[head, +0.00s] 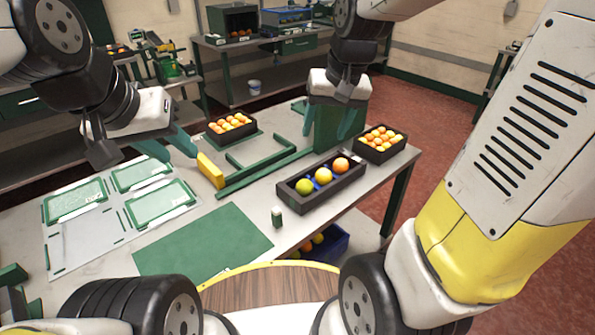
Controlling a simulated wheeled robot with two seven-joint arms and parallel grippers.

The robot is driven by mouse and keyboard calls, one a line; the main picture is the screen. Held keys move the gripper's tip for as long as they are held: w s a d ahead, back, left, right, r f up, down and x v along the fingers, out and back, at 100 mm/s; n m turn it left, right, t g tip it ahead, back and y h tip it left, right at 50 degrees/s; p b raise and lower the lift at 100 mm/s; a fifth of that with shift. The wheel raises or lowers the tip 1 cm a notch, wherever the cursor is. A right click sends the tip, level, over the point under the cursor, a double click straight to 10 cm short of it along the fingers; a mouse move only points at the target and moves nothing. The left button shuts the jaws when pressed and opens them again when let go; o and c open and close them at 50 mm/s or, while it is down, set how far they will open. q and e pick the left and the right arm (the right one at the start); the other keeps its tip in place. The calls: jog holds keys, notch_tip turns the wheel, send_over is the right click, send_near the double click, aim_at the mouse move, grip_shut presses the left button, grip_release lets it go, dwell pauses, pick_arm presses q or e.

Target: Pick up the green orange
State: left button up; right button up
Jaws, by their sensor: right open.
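The green orange (304,187) is a yellow-green ball at the left end of a long dark tray (322,201) on the table. A yellow orange (323,176) and an orange one (341,165) lie in the same tray, further right. My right gripper (328,125) is open and empty, its teal fingers apart, pointing down behind the tray and apart from the green orange. My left gripper (182,156) is over the left part of the table. Its teal fingers are apart with nothing between them, well left of the green orange.
Two dark crates of oranges stand at the back (231,124) and right (380,144). A green box (325,137) is behind the tray. A yellow block (211,170) and green frame (262,174) lie left of it. A small bottle (277,216) stands in front. The green mat (205,240) is bare.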

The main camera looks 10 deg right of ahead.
jog(key=w+a+f+m+g+h, duration=0.1)
jog(key=w+a+f+g, duration=0.15)
jog(key=w+f, duration=0.9)
send_over(305, 181)
jog(key=shift+g, duration=0.45)
jog(key=f, duration=0.5)
jog(key=shift+d+f, duration=0.2)
jog(key=f, duration=0.8)
jog(key=shift+a, duration=0.25)
jog(key=c, duration=1.2)
